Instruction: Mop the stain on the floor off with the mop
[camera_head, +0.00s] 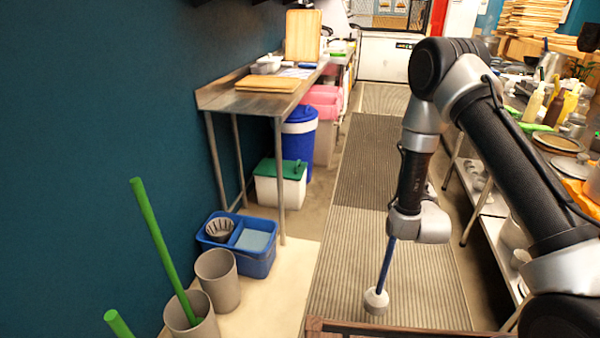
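A blue stick (387,262) with a round whitish head (376,301) shows below the end of my arm, over the ribbed floor mat. It looks like a mop. It leans slightly, and its upper part is hidden by my wrist. The fingers of my gripper are hidden behind the wrist, so I cannot tell whether they grip the stick. I cannot tell whether the head touches the mat. No stain can be made out on the visible floor.
Green handles (158,240) stand at the left, one in a grey bin (192,326). A blue bucket (258,262) stands beside a steel table (215,97). A cluttered counter (500,245) lines the right. The matted aisle (340,240) between is open. A brown rail (400,330) crosses the bottom.

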